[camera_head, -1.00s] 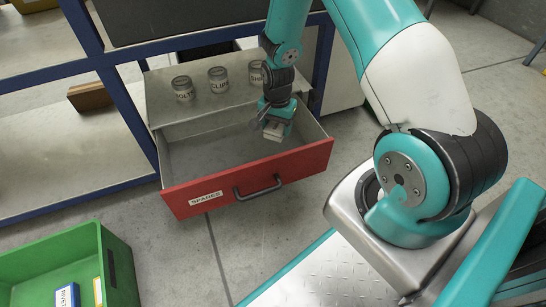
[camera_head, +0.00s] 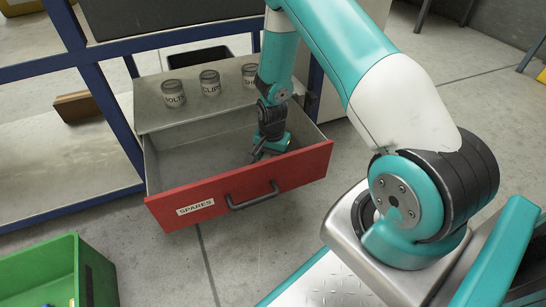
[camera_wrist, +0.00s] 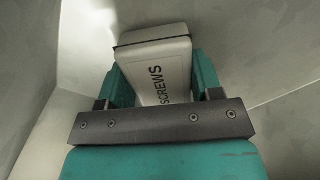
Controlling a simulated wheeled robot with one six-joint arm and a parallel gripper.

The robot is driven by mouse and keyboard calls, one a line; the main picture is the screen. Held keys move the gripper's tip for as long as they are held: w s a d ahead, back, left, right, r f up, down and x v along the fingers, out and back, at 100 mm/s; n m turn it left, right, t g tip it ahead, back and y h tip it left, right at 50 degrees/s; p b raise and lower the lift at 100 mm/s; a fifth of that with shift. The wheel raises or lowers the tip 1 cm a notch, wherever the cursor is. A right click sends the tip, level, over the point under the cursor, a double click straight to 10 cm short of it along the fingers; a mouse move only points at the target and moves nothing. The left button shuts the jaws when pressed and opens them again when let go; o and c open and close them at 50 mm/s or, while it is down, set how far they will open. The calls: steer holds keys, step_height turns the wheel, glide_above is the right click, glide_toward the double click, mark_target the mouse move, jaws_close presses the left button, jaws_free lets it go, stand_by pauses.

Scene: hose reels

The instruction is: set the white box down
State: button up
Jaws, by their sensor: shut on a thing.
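The white box (camera_wrist: 158,68), marked SCREWS, is between the two teal fingers of my gripper (camera_wrist: 157,85) in the wrist view. The fingers are shut on its sides. In the head view my gripper (camera_head: 262,155) is low inside the open drawer (camera_head: 240,190), near its right end and behind the red front. That front bears a SPARES label and a dark handle. The box is hidden there behind the gripper and the drawer front. I cannot tell whether the box touches the drawer floor.
Three labelled jars, BOLTS (camera_head: 174,93), CLIPS (camera_head: 210,83) and a partly hidden one (camera_head: 249,75), stand on the grey surface behind the drawer opening. The drawer's left part is empty. A green crate (camera_head: 50,265) stands on the floor at lower left.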

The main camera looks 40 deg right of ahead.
steer(key=shift+f, duration=0.2)
steer(key=o, duration=1)
steer(key=shift+r, duration=0.15)
